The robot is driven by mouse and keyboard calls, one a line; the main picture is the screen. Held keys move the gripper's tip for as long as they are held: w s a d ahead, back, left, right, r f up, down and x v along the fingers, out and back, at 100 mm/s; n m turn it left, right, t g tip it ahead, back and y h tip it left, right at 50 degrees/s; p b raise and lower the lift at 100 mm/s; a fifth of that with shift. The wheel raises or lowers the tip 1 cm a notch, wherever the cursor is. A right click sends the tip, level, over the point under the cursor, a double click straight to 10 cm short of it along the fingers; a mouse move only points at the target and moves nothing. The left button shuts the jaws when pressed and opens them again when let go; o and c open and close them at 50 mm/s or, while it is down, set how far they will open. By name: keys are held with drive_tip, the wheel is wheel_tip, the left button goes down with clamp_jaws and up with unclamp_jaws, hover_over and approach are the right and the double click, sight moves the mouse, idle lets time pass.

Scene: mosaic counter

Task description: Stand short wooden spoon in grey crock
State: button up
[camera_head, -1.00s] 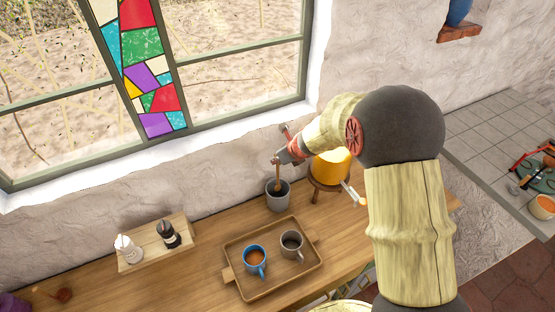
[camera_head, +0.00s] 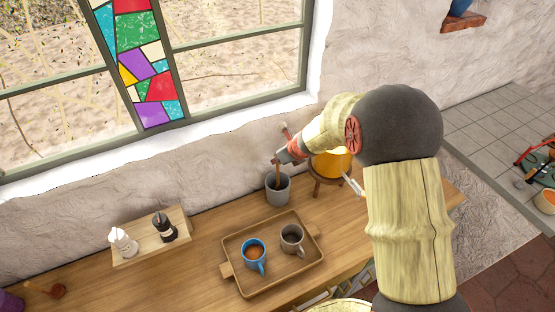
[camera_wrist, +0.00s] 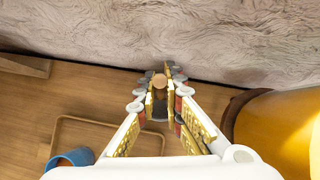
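The grey crock (camera_head: 278,192) stands upright on the wooden counter near the wall. The short wooden spoon (camera_head: 279,179) is upright, its lower part inside the crock and hidden by the crock's wall. My gripper (camera_head: 279,161) is above the crock, with its fingers around the spoon's upper part. In the wrist view the round end of the spoon (camera_wrist: 160,81) shows between the two fingertips (camera_wrist: 161,88), which close on it from both sides. The dark crock opening is partly visible below the fingers there. Whether the spoon touches the crock's bottom is hidden.
A wooden tray (camera_head: 236,284) with a blue mug (camera_head: 253,252) and a grey mug (camera_head: 292,240) lies in front of the crock. A yellow pot (camera_head: 330,163) on a stand is close on the right. Two bottles stand on a board (camera_head: 178,244) at left. The wall is close behind.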

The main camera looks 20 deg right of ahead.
drive_tip(key=o, duration=0.5)
drive_tip(key=v, duration=1.2)
idle(0.8)
